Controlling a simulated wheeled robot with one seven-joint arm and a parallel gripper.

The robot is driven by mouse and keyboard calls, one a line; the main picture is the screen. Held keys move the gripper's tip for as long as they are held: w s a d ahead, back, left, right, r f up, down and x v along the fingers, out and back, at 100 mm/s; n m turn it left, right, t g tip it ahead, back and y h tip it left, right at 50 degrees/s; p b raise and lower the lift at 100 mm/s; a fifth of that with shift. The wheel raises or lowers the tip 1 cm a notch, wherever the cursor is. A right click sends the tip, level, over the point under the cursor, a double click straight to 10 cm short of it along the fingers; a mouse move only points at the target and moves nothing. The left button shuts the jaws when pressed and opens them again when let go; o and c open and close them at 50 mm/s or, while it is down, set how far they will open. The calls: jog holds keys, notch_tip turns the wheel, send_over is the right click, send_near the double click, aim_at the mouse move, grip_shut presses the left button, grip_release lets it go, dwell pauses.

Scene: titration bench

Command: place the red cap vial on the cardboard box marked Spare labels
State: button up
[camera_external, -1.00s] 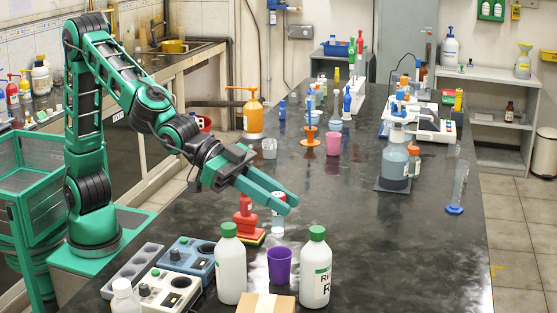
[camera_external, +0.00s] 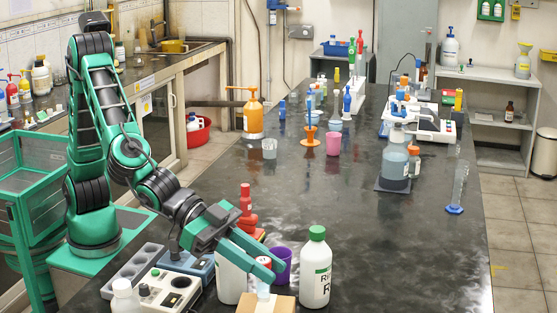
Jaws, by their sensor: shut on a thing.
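My gripper (camera_external: 275,270) is low at the front of the bench and shut on the red cap vial (camera_external: 263,288). Its red cap shows between the green fingers, and its pale body hangs upright below them. The vial is over the cardboard box (camera_external: 283,306) at the bottom edge of the picture. I cannot tell whether the vial's base touches the box top. The box is cut off by the picture edge and no marking on it can be read.
A white bottle with a green cap (camera_external: 316,272) stands close right of the box. Another white bottle (camera_external: 230,278) is close left, partly hidden by my gripper. A purple cup (camera_external: 281,262) is just behind the fingers. The bench's right front is clear.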

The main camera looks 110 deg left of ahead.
jog(key=shift+f, duration=1.85)
jog(key=o, duration=1)
